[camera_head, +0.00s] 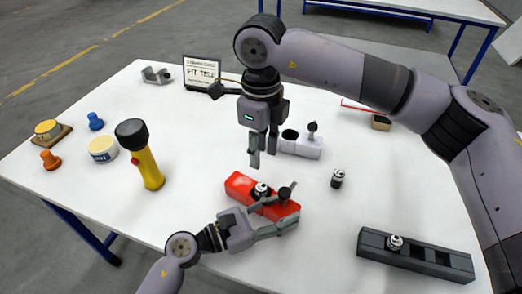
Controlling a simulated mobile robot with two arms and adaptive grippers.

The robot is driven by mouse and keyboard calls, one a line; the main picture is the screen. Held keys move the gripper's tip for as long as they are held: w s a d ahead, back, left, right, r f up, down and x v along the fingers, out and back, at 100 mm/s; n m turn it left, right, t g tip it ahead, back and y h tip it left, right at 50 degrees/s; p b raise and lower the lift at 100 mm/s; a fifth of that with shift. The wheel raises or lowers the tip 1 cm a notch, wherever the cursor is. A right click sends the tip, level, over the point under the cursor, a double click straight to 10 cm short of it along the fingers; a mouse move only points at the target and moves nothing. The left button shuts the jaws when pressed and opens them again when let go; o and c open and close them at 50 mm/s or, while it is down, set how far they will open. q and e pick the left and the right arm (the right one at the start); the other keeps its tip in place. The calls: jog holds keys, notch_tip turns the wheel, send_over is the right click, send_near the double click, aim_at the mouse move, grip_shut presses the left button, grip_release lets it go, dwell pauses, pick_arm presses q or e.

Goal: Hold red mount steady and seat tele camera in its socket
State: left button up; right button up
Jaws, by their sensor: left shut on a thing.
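The red mount (239,184) lies on the white table at the front middle. My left gripper (293,204) reaches in from the lower left and is shut on the mount's right part, with one finger along its front side. A small silver and black camera (262,189) shows at the mount's top, and a dark round part (285,193) is beside it. Another small camera (337,178) stands alone on the table to the right. I cannot tell which one is the tele camera. My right gripper (264,150) points down above the table behind the mount, its fingers apart and empty.
A white mount (301,145) stands behind the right gripper. A dark grey rack (415,254) with one camera is at the front right. A yellow flashlight (146,160), a round tub (103,150) and a sign (201,74) stand to the left.

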pick_arm(q)
jog(key=o, duration=1.4)
jog(key=shift+c, duration=0.2)
